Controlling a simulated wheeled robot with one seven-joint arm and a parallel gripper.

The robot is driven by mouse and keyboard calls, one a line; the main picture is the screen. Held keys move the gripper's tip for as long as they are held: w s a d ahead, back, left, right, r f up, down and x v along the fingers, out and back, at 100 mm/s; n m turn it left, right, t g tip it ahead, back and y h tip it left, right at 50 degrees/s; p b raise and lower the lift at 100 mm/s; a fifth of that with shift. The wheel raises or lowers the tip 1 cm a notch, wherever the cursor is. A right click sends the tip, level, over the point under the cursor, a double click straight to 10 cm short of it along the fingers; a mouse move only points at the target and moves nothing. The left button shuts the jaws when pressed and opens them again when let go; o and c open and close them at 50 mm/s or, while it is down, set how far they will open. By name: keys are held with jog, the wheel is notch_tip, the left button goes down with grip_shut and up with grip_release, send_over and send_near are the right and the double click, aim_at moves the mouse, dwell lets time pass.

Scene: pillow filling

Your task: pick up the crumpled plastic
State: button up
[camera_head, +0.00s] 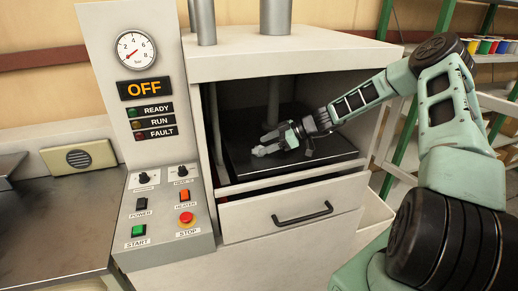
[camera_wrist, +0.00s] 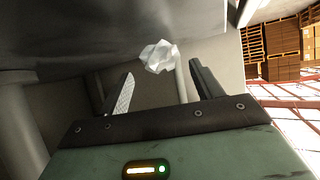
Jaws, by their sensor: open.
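The crumpled plastic (camera_head: 265,150) is a small whitish, faceted lump on the dark plate (camera_head: 320,160) inside the machine's open chamber. My gripper (camera_head: 287,141) reaches into the chamber from the right, with its fingers close to the lump. In the wrist view the crumpled plastic (camera_wrist: 160,56) shows just beyond the fingertips, roughly centred between them. My gripper (camera_wrist: 162,82) is open there, with a gap between its two fingers and nothing held. Whether a finger touches the plastic cannot be told.
The chamber's walls and top (camera_head: 290,58) surround my gripper, and a pale vertical post (camera_head: 273,100) stands behind it. A drawer (camera_head: 290,208) with a black handle is below. The control panel (camera_head: 150,120) stands at the left, its display reading OFF.

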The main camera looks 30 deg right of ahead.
aim_at(261, 146)
jog(key=shift+p+x, duration=0.55)
jog(key=shift+x, duration=0.65)
jog(key=shift+w+a+f, duration=0.2)
jog(key=shift+a, duration=0.25)
jog(key=c, duration=1)
jog(key=shift+r, duration=0.1)
jog(key=shift+c, duration=0.2)
